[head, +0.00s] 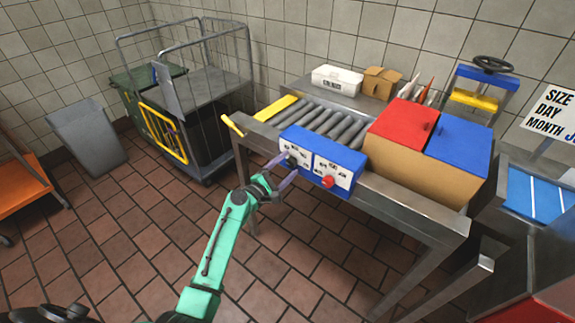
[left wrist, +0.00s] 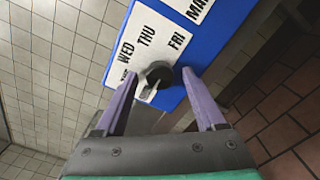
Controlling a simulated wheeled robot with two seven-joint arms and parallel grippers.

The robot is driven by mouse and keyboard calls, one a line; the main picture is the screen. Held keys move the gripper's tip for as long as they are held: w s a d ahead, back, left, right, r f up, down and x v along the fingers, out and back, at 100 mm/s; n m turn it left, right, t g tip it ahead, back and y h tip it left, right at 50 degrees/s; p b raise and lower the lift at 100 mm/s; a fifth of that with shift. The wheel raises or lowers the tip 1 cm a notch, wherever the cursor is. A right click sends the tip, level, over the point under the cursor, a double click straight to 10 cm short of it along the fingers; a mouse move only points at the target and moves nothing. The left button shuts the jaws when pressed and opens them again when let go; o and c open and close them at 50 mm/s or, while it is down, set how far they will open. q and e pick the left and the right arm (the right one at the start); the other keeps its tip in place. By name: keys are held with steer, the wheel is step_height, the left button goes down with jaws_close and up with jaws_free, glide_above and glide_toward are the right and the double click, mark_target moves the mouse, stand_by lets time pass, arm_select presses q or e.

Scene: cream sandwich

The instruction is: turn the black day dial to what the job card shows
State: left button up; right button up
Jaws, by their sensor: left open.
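The black day dial (left wrist: 159,74) sits on a white plate (left wrist: 130,50) on the blue control box (head: 315,143). WED, THU and FRI are readable around it in the left wrist view; another label at the left is partly covered. I cannot tell which day the dial points to. My left gripper (head: 283,173) is open, its two purple fingers on either side of the dial in the left wrist view (left wrist: 160,77). I cannot tell whether they touch it. The job card (head: 551,113) shows SIZE, DAY and MONTH, but its right side is cut off. My right gripper is not in view.
A red knob (head: 327,181) is on the box's right plate. The box is at the front of a metal roller table (head: 420,205). A carton with red (head: 402,125) and blue (head: 460,148) lids stands right of it. A wire trolley (head: 205,85) stands behind left.

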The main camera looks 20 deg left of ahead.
arm_select(q)
steer(key=shift+w, duration=0.15)
steer(key=shift+d, duration=0.1)
jaws_close()
